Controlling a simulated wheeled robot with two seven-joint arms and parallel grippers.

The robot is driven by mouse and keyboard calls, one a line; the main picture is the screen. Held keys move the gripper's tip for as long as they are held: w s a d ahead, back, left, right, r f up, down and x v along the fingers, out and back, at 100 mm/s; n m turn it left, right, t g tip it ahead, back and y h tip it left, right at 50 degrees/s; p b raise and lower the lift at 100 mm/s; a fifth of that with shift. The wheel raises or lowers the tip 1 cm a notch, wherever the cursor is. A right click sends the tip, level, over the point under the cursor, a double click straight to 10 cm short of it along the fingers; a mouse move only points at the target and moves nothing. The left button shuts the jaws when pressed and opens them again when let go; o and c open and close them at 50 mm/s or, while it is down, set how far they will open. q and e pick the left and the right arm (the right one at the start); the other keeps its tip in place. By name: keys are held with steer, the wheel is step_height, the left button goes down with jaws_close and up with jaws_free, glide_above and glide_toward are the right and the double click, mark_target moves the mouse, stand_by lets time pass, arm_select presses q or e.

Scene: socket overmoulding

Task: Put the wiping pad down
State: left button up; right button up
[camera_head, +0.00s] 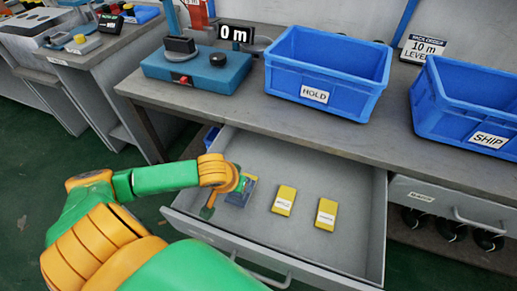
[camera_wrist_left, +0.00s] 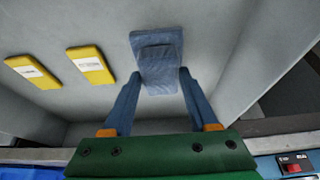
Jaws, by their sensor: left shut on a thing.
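The wiping pad (camera_wrist_left: 157,48) is a blue-grey block with a raised part. It is at the fingertips of my left gripper (camera_wrist_left: 158,78), which is shut on it. In the head view the pad (camera_head: 247,187) is inside the open grey drawer (camera_head: 335,252), at its left side, partly hidden by my left gripper (camera_head: 238,190). The pad is at or just above the drawer floor; I cannot tell whether it touches. My right gripper is not in view.
Two yellow labelled blocks (camera_head: 284,200) (camera_head: 326,214) lie in the drawer to the right of the pad. Above, the bench carries a blue HOLD crate (camera_head: 280,86), a blue SHIP crate (camera_head: 440,115) and a blue-green device (camera_head: 200,75). The drawer's right part is bare.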

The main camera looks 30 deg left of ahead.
arm_select(q)
steer(key=w+a, duration=0.1)
steer(key=w, duration=0.4)
steer(key=w+a+b, duration=0.1)
steer(key=w, duration=0.4)
steer(key=w+a+b, duration=0.1)
steer(key=w, duration=0.4)
steer(key=shift+w+a, duration=0.3)
step_height(320, 180, down, 3)
steer(key=shift+s+f+b, duration=0.1)
steer(key=shift+f+b, duration=0.1)
steer(key=shift+b, duration=0.15)
steer(key=shift+f, duration=0.1)
steer(key=o, duration=1.2)
steer(key=p+v, duration=0.3)
steer(key=v, duration=0.9)
steer(key=shift+a+p, duration=0.1)
steer(key=shift+p, duration=0.2)
